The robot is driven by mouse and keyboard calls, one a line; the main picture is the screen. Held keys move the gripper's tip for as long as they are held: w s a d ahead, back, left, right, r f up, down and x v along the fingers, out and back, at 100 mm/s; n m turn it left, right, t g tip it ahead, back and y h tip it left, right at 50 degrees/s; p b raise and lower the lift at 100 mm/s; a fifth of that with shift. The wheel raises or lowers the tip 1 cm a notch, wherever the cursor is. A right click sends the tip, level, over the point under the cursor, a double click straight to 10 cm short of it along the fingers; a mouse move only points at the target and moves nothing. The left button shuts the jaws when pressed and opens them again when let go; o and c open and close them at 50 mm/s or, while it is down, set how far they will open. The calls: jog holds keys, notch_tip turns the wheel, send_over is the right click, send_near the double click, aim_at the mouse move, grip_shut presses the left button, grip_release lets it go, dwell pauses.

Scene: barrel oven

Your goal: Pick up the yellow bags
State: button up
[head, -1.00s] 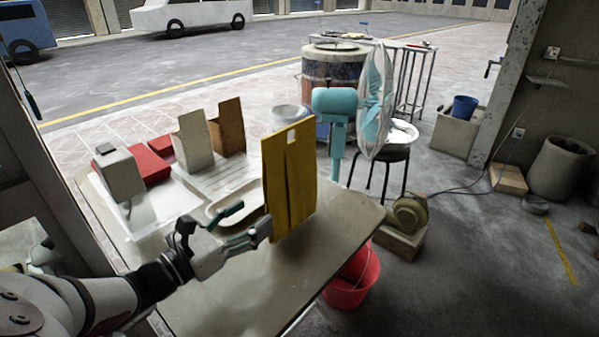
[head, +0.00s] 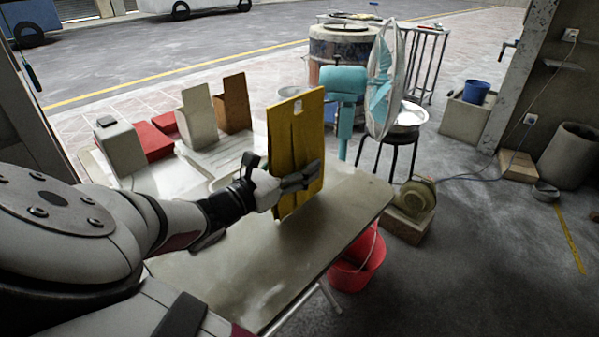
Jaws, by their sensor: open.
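The yellow bags (head: 291,133) stand upright as one flat yellow piece on the table (head: 230,275), with a small pale patch near the top edge. My gripper (head: 304,177) is open at the lower half of the bags, and its fingers show in front of their face. Part of the bags is hidden behind the fingers. I cannot tell whether a finger is behind the bags or touching them.
A white tray (head: 221,181), cardboard boxes (head: 232,106), red boxes (head: 153,142) and a scale-like device (head: 121,148) are on the table's far left. A teal fan (head: 344,82) stands beyond the bags. A red bucket (head: 357,262) is below the right edge. The front tabletop is clear.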

grip_shut()
